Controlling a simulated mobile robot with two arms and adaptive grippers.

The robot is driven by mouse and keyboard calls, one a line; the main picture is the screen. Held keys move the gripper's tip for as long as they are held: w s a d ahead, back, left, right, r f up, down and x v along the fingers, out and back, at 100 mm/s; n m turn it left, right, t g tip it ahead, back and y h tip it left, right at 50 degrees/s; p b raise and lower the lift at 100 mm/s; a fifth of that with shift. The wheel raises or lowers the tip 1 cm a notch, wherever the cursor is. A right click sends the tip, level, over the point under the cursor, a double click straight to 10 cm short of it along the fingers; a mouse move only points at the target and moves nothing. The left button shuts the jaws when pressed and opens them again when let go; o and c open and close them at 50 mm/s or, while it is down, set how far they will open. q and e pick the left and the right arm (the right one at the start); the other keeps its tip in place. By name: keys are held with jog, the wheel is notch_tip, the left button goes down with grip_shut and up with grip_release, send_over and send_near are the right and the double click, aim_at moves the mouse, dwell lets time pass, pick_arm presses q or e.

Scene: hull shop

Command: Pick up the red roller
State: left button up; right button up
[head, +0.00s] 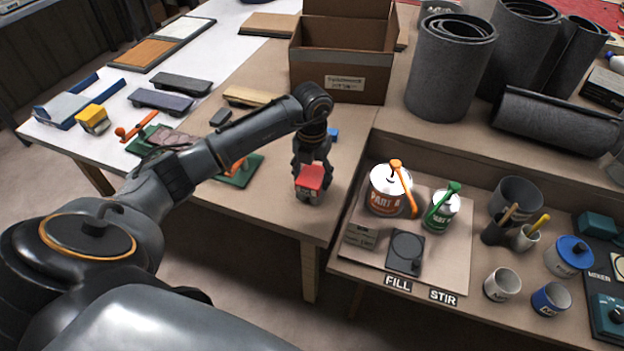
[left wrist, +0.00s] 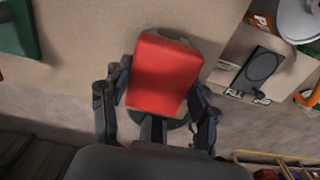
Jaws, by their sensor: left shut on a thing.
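The red roller (head: 311,177) is a small block-like piece with a red top and a dark part below, at the front of the wooden table. My left gripper (head: 309,172) reaches down over it and is shut on it. In the left wrist view the red roller (left wrist: 163,75) fills the middle, between the two dark fingers of my left gripper (left wrist: 158,108). I cannot tell whether its underside touches the table. My right gripper is not in view.
A cardboard box (head: 342,84) stands behind the gripper. To the right, a lower bench holds the Part A can (head: 388,190), a green-handled can (head: 441,210) and a black scale (head: 405,252). Grey rolls (head: 452,75) stand at the back. A green tray (head: 239,174) lies left of the gripper.

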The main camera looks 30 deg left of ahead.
pick_arm(q)
jog(key=c, duration=0.3)
jog(key=shift+r, duration=0.2)
